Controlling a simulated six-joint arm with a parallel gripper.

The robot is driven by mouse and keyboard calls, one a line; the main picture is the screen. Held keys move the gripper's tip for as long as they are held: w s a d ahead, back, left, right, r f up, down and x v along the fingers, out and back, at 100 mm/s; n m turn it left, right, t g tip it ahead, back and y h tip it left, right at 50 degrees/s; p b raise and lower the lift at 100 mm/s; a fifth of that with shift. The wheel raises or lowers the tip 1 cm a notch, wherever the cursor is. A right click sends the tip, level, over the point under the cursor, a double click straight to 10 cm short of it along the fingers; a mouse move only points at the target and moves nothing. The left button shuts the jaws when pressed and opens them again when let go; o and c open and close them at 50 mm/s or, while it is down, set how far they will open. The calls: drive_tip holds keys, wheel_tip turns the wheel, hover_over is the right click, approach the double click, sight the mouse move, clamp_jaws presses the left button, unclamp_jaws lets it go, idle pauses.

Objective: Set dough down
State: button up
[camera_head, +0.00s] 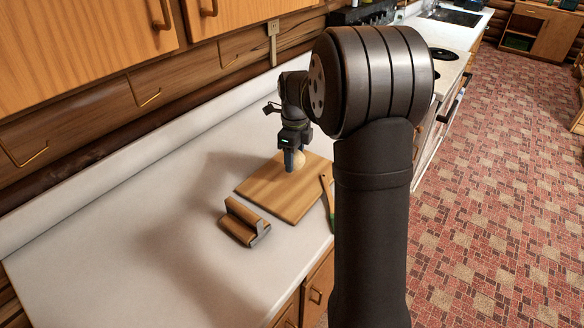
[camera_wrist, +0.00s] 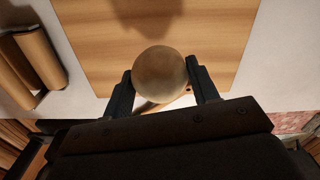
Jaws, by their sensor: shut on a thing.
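In the head view the dough (camera_head: 298,160) shows partly behind my gripper (camera_head: 293,160), over the wooden board (camera_head: 275,197). The board also fills the top of the wrist view (camera_wrist: 90,40). A shadow lies on the board beyond the dough. I cannot tell whether the dough touches the board or hangs a little above it.
A wooden block-like holder (camera_head: 244,222) stands on the white counter (camera_head: 140,235), left of the board. A thin wooden-handled tool (camera_head: 327,195) lies at the board's right edge. Wall cabinets (camera_head: 80,45) hang at the back left. The counter's left part is clear.

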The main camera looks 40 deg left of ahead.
drive_tip(key=shift+s+a+f, duration=0.15)
drive_tip(key=shift+a+f, duration=0.2)
drive_tip(key=shift+f, duration=1.9)
drive_tip(key=o, duration=1.1)
drive_tip(key=shift+f, duration=0.15)
drive_tip(key=shift+c, duration=0.2)
wheel_tip(320, 180, up, 12)
drive_tip(key=shift+r, duration=0.2)
